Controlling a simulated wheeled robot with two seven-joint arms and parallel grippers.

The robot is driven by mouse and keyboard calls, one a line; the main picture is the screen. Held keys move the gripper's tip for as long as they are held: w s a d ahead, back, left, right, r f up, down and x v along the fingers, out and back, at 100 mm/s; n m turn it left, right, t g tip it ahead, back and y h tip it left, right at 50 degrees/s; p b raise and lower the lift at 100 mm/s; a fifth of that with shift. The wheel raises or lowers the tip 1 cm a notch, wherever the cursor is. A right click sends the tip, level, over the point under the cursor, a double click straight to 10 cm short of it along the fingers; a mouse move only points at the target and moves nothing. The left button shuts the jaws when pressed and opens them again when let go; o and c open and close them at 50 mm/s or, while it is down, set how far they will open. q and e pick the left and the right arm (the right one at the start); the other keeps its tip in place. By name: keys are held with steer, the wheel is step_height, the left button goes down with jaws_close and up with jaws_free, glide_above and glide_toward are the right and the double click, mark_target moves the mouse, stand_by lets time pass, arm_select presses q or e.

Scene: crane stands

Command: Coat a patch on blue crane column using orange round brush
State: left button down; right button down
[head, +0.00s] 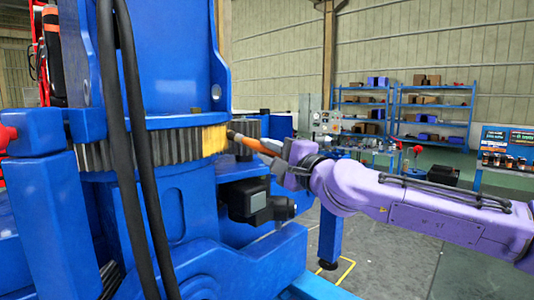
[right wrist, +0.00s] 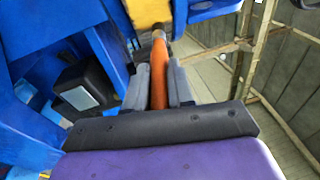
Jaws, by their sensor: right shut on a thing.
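The blue crane column (head: 165,60) fills the left of the head view, with a grey toothed ring (head: 165,148) around it. A yellow patch (head: 214,139) covers part of the ring's right side and also shows at the top of the right wrist view (right wrist: 148,12). My right gripper (head: 278,155) is shut on the orange round brush (head: 256,145). In the right wrist view the orange handle (right wrist: 158,72) lies between the two grey fingers. The brush tip is at the yellow patch and appears to touch it. My left gripper is not in view.
A black box-shaped unit (head: 250,202) sits on the column just below the brush. Two black hoses (head: 138,150) hang down the column's front. Blue shelves (head: 432,108) and a workbench stand far back right. Grey floor (head: 400,245) lies open below my right arm.

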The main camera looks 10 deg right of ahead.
steer(key=s+a+b, duration=0.1)
steer(key=s+a, duration=0.5)
steer(key=s, duration=0.3)
steer(key=shift+a, duration=0.25)
stand_by(0.4)
steer(key=shift+d+r, duration=0.1)
steer(key=shift+s+d+p, duration=0.4)
steer(key=shift+s+d, duration=0.5)
steer(key=shift+d, duration=0.3)
steer(key=shift+s+d+p, duration=0.4)
steer(key=shift+s+d, duration=0.45)
steer(key=shift+d, duration=0.35)
